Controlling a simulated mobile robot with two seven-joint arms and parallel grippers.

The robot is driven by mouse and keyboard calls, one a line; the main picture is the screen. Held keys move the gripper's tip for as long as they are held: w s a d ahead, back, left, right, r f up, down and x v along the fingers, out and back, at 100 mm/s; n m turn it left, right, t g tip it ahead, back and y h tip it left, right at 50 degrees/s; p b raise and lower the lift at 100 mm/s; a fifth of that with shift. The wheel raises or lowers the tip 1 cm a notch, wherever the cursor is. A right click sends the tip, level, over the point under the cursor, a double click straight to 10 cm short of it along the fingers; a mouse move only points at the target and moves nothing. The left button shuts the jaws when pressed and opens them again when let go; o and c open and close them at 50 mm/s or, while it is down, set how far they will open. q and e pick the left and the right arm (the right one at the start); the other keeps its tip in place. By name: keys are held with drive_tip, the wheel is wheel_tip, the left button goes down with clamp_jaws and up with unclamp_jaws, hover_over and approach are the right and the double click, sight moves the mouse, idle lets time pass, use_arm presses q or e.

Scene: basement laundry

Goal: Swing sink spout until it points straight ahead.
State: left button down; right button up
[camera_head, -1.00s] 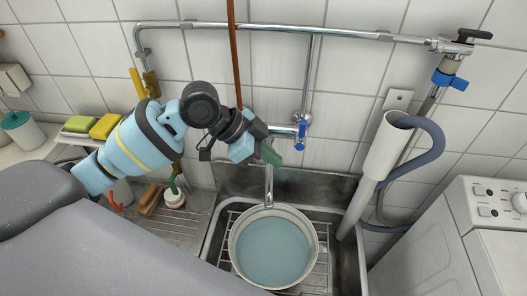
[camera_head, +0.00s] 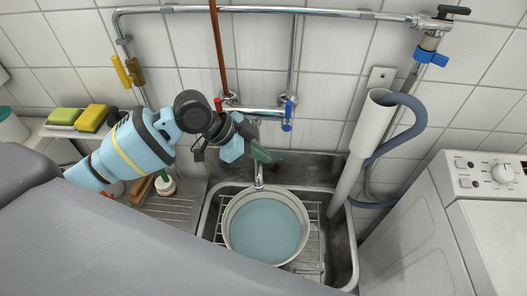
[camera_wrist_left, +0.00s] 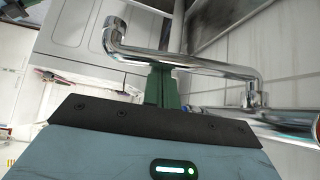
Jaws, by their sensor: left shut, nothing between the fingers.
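The chrome sink spout (camera_head: 259,172) comes out from the wall tap (camera_head: 262,111) and its end hangs over the basin in the sink. My left gripper (camera_head: 262,154) is shut and empty, its green fingers beside the spout and partly hiding it. In the left wrist view the spout (camera_wrist_left: 200,61) runs across the top, with its down-turned end at the left. The green fingers (camera_wrist_left: 161,84) reach up to the tube there; I cannot tell whether they touch it. My right gripper is not in view.
A water-filled basin (camera_head: 232,206) stands in the steel sink (camera_head: 344,250). A red-brown vertical pipe (camera_head: 218,50) stands above my gripper. A white standpipe with a grey hose (camera_head: 420,125) and a washing machine (camera_head: 450,225) are at the right. Sponges (camera_head: 92,117) lie at the left.

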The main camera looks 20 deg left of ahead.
use_arm(q)
drive_tip(key=shift+s+a+f+m, duration=0.1)
drive_tip(key=shift+s+a+m, duration=0.05)
drive_tip(key=shift+a+m, duration=0.3)
drive_tip(key=shift+s+a+m+g+b, duration=0.15)
drive_tip(key=shift+a+m+g+b, duration=0.15)
drive_tip(key=shift+g, duration=0.1)
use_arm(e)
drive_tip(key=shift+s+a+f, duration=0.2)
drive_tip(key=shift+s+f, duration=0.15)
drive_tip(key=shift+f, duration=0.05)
use_arm(q)
drive_tip(key=shift+d, duration=0.1)
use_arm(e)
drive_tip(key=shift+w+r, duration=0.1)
